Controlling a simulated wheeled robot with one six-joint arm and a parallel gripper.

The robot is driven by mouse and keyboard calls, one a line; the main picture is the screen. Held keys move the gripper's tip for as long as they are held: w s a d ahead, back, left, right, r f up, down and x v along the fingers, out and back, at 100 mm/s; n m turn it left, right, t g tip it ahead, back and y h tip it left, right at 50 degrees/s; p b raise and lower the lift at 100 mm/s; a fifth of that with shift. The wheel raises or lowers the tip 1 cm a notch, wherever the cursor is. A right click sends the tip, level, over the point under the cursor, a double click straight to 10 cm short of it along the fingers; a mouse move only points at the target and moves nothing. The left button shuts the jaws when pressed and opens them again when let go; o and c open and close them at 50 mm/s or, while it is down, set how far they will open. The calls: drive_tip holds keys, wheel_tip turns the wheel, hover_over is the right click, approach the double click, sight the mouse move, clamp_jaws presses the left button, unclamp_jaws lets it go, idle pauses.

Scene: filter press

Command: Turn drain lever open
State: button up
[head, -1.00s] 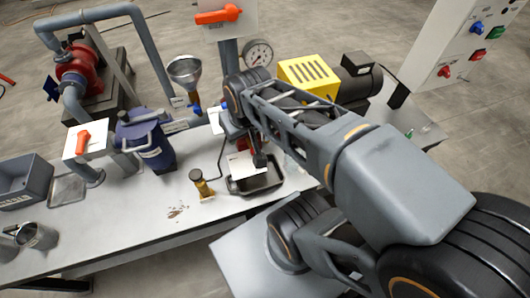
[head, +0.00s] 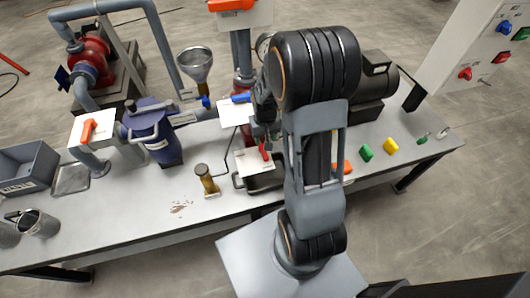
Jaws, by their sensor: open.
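A small red lever (head: 264,152) stands out from a white plate (head: 256,166) above a dark tray (head: 265,184) on the bench; no label is legible. A blue lever (head: 241,98) sits on another white plate (head: 233,114) just behind. Orange levers show on the left plate (head: 88,130) and the top plate (head: 230,4). My gripper (head: 264,136) is open, just above and behind the red lever. It is small and dark here, and I cannot tell whether it touches the lever. My arm hides part of the bench to its right.
A brass-coloured cylinder (head: 206,180) stands left of the tray. A blue vessel (head: 152,131) and a steel funnel (head: 195,65) stand behind. Coloured pieces, green (head: 366,152) and yellow (head: 390,145), lie on the right.

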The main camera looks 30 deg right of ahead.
sight(264, 154)
wheel_tip(264, 154, down, 10)
drive_tip(key=shift+r, duration=0.2)
idle(0.3)
clamp_jaws()
drive_tip(key=shift+a, duration=0.1)
drive_tip(key=shift+w+a+m+b, duration=0.45)
drive_tip(key=shift+w+m+b, duration=0.35)
drive_tip(key=shift+m, duration=2.15)
drive_tip(key=shift+w+a+m+b, duration=0.55)
drive_tip(key=shift+m+b, duration=0.4)
drive_tip(key=shift+m, duration=2.05)
drive_tip(key=shift+w+a+m+b, duration=0.35)
drive_tip(key=shift+w+m+b, duration=0.5)
drive_tip(key=shift+m, duration=2.1)
